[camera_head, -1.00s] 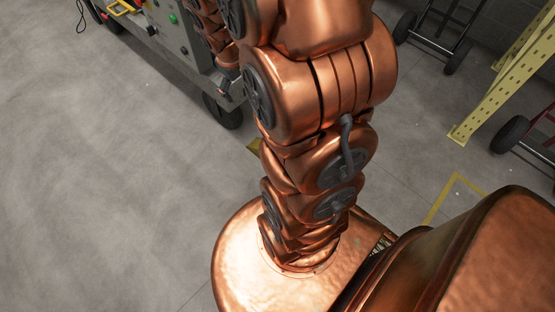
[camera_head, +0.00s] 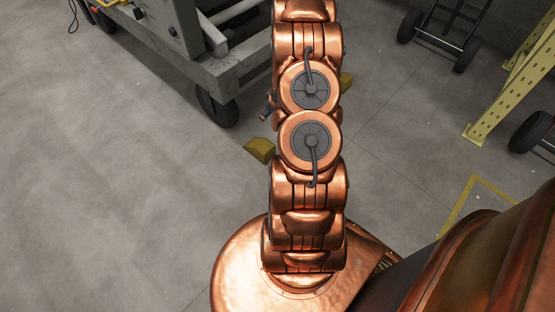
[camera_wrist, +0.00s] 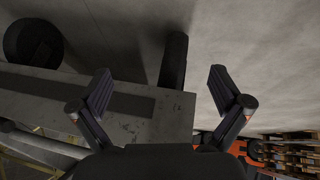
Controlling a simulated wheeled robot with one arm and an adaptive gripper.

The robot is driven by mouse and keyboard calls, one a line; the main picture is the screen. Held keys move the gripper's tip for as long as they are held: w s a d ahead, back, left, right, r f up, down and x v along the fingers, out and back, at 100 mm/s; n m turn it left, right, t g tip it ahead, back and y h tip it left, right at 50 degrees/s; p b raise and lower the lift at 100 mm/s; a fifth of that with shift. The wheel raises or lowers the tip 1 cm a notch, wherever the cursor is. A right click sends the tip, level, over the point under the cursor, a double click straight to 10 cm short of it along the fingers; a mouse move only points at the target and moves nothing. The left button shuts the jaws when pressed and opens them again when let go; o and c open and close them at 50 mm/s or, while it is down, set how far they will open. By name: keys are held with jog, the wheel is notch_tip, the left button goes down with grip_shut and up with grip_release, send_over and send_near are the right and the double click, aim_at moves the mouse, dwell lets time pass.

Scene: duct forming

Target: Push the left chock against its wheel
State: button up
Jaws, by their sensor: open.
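A yellow chock (camera_head: 260,149), the left one in the picture, lies on the floor in the head view, just left of my arm. It sits apart from the dark cart wheel (camera_head: 216,108), to its lower right, with floor between them. A second yellow block (camera_head: 346,80) shows partly behind my arm. My gripper (camera_wrist: 160,72) is open and empty in the wrist view, its two fingers spread over the edge of the grey cart (camera_wrist: 120,110). Two dark wheels, one at the upper left (camera_wrist: 33,42) and one between the fingers (camera_wrist: 174,60), show there. I see no chock in the wrist view.
The grey cart (camera_head: 225,75) with its control box stands at the upper left. Hand trucks (camera_head: 440,40) and a yellow rack post (camera_head: 510,80) stand at the right. The floor at the left is clear.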

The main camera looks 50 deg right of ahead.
notch_tip(320, 180, down, 16)
jog(key=s+t+y+b, duration=0.1)
jog(key=s+t+b, duration=0.1)
jog(key=b, duration=0.4)
jog(key=t+b, duration=0.3)
jog(key=b, duration=0.4)
send_near(253, 143)
jog(key=shift+m+y, duration=0.4)
jog(key=f, duration=0.5)
jog(key=shift+s+d+f, duration=0.1)
jog(key=shift+d+f, duration=0.1)
jog(key=shift+d, duration=0.2)
jog(key=c, duration=1)
jog(key=shift+w+d+b, duration=0.1)
jog(key=shift+w+b, duration=0.3)
jog(key=shift+w, duration=3.65)
jog(key=shift+w+b, duration=0.4)
jog(key=shift+w, duration=0.8)
jog(key=shift+w+b, duration=1.2)
jog(key=shift+w, duration=1.3)
